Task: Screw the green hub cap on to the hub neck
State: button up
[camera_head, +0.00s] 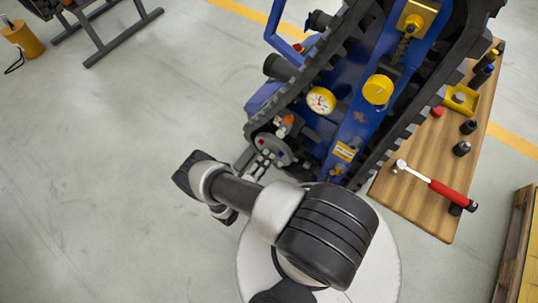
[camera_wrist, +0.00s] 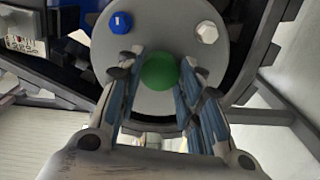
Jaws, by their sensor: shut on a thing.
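The green hub cap (camera_wrist: 160,71) is between the fingertips of my gripper (camera_wrist: 163,76) in the wrist view, and my gripper is shut on it. The cap is in front of the middle of the round grey hub plate (camera_wrist: 165,22). The neck is hidden behind the cap, so I cannot tell whether the two touch. The plate has a blue bolt (camera_wrist: 121,22) at upper left and a pale hex bolt (camera_wrist: 207,32) at upper right. In the head view my gripper (camera_head: 264,163) reaches the hub plate (camera_head: 271,148) at the carrier's lower left end.
The blue tracked carrier (camera_head: 345,120) has dark tracks and edges close around my gripper. A wooden bench (camera_head: 410,207) on the right holds a red-handled tool (camera_head: 440,187), a yellow tray (camera_head: 460,99) and several dark parts.

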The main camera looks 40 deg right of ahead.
jog(key=m+p, duration=0.1)
jog(key=m, duration=0.8)
jog(key=shift+m, duration=0.4)
jog(key=o, duration=0.9)
jog(key=shift+o, duration=0.2)
